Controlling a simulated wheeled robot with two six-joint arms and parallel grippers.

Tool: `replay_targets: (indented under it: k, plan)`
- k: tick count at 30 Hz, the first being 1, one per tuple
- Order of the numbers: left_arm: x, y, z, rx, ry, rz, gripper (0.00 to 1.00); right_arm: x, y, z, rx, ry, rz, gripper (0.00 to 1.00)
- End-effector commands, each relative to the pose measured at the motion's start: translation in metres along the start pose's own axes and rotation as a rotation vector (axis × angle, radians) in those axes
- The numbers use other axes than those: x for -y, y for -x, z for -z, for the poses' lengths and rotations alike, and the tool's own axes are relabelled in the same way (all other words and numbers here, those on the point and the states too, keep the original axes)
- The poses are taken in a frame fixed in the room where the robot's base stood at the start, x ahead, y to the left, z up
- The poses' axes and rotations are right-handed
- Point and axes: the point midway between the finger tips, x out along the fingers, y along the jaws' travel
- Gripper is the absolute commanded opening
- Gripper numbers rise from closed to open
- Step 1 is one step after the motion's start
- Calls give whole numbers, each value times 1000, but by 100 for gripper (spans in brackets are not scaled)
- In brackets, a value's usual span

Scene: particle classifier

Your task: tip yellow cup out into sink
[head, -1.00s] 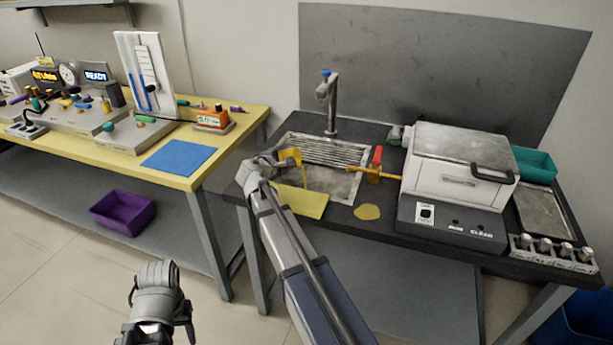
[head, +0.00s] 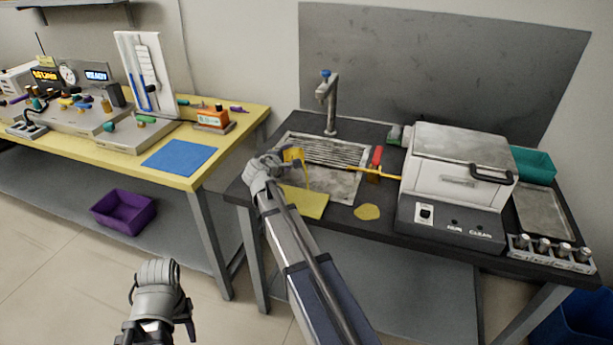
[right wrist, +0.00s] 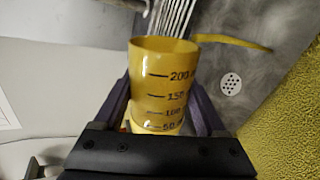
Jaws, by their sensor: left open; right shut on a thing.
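The yellow cup (head: 294,157) is held tipped over the near left part of the sink (head: 345,188). A thin yellow stream (head: 309,181) runs down from it toward the basin. My right gripper (head: 284,158) is shut on the cup. In the right wrist view the cup (right wrist: 163,75), with black volume marks, sits between its purple fingers, and a yellow strand (right wrist: 235,41) extends beyond its lip. The sink's drain (right wrist: 231,84) shows there too. The cup's inside is mostly hidden. My left gripper (head: 160,275) is open and empty, low at the front left.
A tap (head: 328,100) stands behind the sink. A yellow cloth (head: 304,203) and a yellow round patch (head: 367,212) lie at the counter's front. A white machine (head: 458,165) stands on the right, with a red object (head: 376,157) beside it. A yellow table (head: 120,165) is on the left.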

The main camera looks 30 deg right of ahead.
Motion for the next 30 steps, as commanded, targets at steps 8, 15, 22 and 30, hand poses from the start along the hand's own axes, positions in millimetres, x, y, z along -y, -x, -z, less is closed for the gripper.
replay_targets:
  k: [8, 15, 22, 30]
  plan:
    - [0, 2, 0, 0, 0, 0, 50, -2, 1, -2, -12, -27, -1, 6]
    - [0, 4, 0, 0, 0, 0, 50, -2, 1, -3, -21, -51, -1, 6]
    - [0, 6, 0, 0, 0, 0, 50, -4, 2, -4, -32, -74, -1, 6]
    - [1, 7, 0, 0, 0, 0, 50, -5, 2, -5, -43, -103, 0, 6]
